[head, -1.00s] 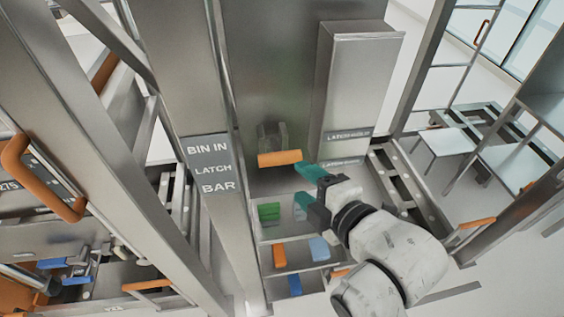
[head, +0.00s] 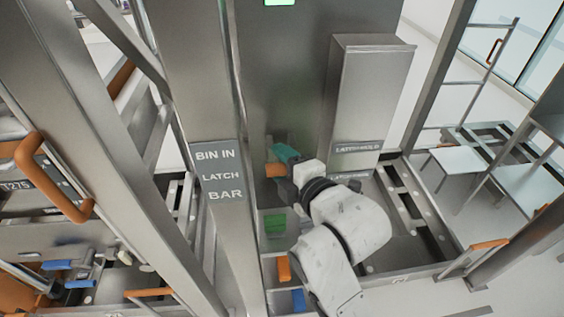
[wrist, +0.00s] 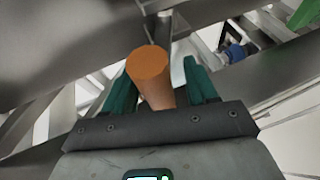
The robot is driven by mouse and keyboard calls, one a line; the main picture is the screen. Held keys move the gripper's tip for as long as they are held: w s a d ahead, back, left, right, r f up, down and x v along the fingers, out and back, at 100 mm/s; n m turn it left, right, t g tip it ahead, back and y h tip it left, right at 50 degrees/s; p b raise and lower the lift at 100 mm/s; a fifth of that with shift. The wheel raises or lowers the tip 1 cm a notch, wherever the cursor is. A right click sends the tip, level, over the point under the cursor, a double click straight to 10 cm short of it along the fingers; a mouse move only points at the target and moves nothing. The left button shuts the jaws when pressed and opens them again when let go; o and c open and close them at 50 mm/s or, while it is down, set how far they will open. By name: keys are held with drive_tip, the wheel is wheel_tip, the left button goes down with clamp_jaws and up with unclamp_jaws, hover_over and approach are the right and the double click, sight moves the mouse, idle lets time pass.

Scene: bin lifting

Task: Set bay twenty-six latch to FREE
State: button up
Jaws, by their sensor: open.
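The orange latch handle (head: 275,170) sticks out from the grey panel, to the right of the post sign. In the wrist view, its round end (wrist: 148,62) points at the camera and the bar stands between my two teal fingers. My gripper (head: 285,153) is open, with one finger on each side of the handle. A gap shows on the right side; whether the left finger touches is unclear. In the head view my gripper and arm hide part of the handle and its bracket.
A sign (head: 218,175) on the left post reads BIN IN LATCH BAR. A grey box (head: 370,100) with a label stands to the right of the handle. Green (head: 275,223), orange (head: 284,268) and blue (head: 298,299) pieces sit below. A green light (head: 279,2) shows above.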

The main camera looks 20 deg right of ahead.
drive_tip(key=shift+w, duration=0.25)
drive_tip(key=shift+f, duration=0.1)
clamp_jaws()
idle(0.3)
